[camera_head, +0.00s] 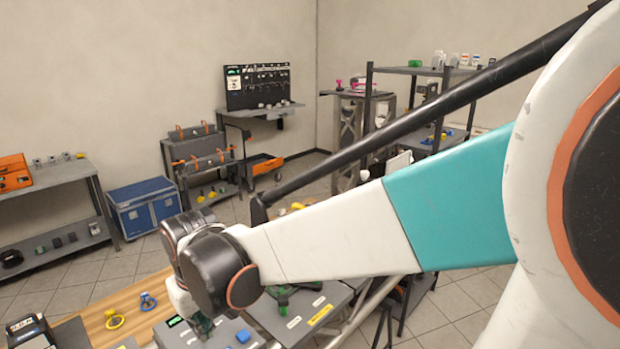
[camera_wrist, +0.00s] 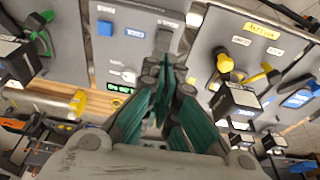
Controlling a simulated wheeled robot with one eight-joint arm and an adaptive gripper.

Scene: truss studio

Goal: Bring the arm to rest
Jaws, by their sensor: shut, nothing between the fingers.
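My arm crosses the head view from the right, with a white and teal link reaching to the dark wrist joint at lower centre. My gripper (camera_wrist: 168,62) shows in the wrist view with its teal fingers together and nothing between them. It is over a grey panel (camera_wrist: 215,40) with labels, a blue block (camera_wrist: 105,27) and a lit green display (camera_wrist: 125,89). I cannot tell how high above the panel it is. In the head view the wrist hides most of my gripper, and the grey panel (camera_head: 232,332) shows below it.
A wooden bench top (camera_head: 95,318) carries yellow and blue rings at lower left. A blue case (camera_head: 145,205) stands on the floor between shelves. A dark shelf rack (camera_head: 440,70) stands behind my arm. Open tiled floor (camera_head: 105,268) lies beyond the bench.

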